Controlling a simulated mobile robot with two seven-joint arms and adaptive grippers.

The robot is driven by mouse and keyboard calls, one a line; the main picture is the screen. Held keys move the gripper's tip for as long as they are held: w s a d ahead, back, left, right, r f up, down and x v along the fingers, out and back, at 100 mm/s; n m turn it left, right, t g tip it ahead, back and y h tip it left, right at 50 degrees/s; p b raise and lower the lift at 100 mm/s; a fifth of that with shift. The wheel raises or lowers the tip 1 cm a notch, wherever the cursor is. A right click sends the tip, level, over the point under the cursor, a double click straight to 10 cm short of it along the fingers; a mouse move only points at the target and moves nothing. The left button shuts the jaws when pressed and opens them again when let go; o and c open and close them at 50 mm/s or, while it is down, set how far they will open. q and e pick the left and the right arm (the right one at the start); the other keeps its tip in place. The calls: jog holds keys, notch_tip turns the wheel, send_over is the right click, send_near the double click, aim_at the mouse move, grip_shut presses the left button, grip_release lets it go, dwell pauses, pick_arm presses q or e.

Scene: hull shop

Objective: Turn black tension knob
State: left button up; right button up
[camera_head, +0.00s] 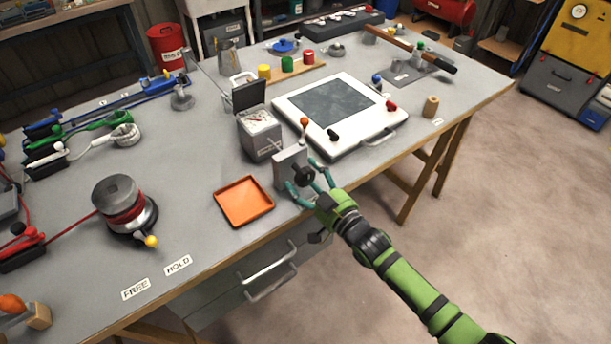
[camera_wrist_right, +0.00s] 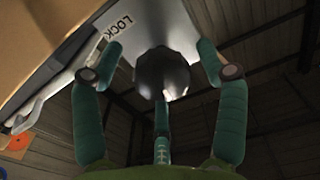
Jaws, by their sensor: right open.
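The black tension knob (camera_head: 303,174) sits on the front of a small grey upright block (camera_head: 284,168) at the table's front edge. My right gripper (camera_head: 309,181), green with teal fingers, is open in front of the block, its fingers on either side of the knob. In the right wrist view the dark round knob (camera_wrist_right: 163,73) lies between the spread fingertips, with the pale block behind it. Whether any finger touches the knob, I cannot tell. A LOCK label (camera_wrist_right: 118,27) shows beside it. My left gripper is not in view.
An orange tray (camera_head: 244,201) lies just left of the block. A grey box with an open lid (camera_head: 261,136) stands behind it. A white framed panel (camera_head: 340,108) lies to the right. A drawer handle (camera_head: 270,282) sticks out below the table edge.

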jog(key=shift+w+a, duration=0.25)
jog(key=shift+w, duration=0.05)
jog(key=c, duration=1.2)
jog(key=shift+o, duration=0.2)
jog(key=shift+s+f+m, duration=0.1)
jog(key=shift+m, duration=0.7)
jog(key=o, duration=1.2)
jog(key=shift+c, duration=0.2)
jog(key=v, duration=1.2)
